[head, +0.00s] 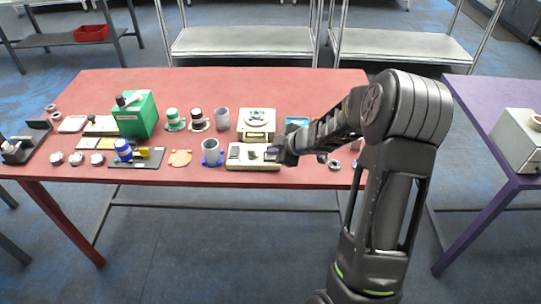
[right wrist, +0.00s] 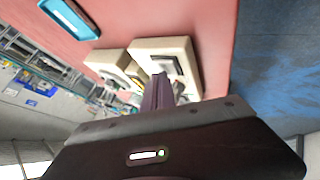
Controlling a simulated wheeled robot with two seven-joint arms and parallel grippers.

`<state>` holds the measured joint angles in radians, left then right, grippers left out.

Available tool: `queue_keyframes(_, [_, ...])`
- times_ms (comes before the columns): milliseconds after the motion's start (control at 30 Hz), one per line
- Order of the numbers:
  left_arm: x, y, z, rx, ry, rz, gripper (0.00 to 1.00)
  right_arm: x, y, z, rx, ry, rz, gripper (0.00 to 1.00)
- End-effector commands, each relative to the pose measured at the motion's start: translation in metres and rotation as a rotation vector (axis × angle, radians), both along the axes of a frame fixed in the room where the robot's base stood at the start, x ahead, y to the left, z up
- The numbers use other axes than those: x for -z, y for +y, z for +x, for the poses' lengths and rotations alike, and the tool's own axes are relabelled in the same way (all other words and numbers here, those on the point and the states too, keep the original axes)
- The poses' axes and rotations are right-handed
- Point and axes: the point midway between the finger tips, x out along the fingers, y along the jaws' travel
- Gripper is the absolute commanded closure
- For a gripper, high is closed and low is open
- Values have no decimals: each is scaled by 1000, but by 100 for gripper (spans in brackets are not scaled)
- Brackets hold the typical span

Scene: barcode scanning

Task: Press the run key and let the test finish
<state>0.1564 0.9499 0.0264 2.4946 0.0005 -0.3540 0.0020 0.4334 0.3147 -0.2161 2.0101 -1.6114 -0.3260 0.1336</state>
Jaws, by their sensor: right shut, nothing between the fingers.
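A low cream unit (head: 236,162) with dark and grey parts on its top lies near the table's front edge. Behind it stands a taller cream instrument (head: 256,133) with a round part on top. My right gripper (head: 280,152) is shut and empty at the right end of the low unit. In the right wrist view the closed fingers (right wrist: 157,95) overlap a cream housing (right wrist: 185,47) with a grey and dark part on it. I cannot tell whether the fingertips touch it. The run key cannot be singled out. My left gripper is not in view.
The red table (head: 190,85) also holds a green box (head: 145,115), a grey cup (head: 211,152) on a blue base, another grey cup (head: 222,119) and several small parts. A purple table (head: 480,100) with a cream box stands at right. The table's back strip is clear.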

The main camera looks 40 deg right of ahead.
Motion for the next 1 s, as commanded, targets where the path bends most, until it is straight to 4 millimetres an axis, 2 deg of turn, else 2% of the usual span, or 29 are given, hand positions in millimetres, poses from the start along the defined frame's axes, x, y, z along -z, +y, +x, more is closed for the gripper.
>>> queue_keyframes(667, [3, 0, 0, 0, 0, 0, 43, 6, 0, 0, 0, 1, 0, 100])
queue_keyframes(1000, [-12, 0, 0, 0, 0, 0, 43, -8, 0, -1, 1, 1, 1, 100])
